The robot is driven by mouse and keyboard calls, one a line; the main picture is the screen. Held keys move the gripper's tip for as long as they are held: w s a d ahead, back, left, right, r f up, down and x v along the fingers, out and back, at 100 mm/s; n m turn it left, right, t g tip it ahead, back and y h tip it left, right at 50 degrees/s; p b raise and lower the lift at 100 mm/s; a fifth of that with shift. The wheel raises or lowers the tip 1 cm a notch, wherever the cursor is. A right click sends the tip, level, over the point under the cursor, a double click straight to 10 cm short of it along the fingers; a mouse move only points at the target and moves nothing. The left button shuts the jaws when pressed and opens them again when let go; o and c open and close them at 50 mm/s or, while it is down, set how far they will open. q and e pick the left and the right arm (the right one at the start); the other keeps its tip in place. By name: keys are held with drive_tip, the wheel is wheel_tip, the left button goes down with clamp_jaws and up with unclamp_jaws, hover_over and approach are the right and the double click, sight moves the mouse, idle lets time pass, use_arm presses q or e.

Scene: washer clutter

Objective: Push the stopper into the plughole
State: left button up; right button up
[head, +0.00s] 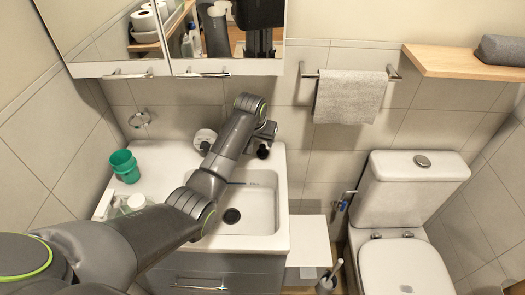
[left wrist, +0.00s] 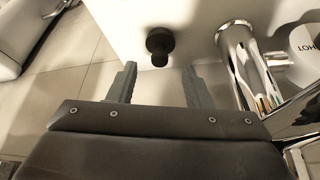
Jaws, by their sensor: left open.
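The black stopper (head: 263,152) is on the white back rim of the sink, towards its right end. The left wrist view shows the stopper (left wrist: 159,44) beyond my fingertips, roughly in line with the gap between them. My left gripper (head: 266,132) is open and empty beside the stopper; its two fingers (left wrist: 160,80) are apart in the wrist view. The dark plughole (head: 232,215) is in the floor of the white basin (head: 260,205), in front of the stopper. My right gripper is not in view.
The chrome tap (left wrist: 245,65) stands close to the right finger in the wrist view. A white round item (head: 205,138) is at the back of the counter. A green cup (head: 124,165) is at the left. A toilet (head: 405,220) stands at the right.

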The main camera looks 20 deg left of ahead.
sight(262, 146)
use_arm(q)
drive_tip(key=shift+x, duration=1.6)
clamp_jaws()
drive_tip(key=shift+r, duration=0.1)
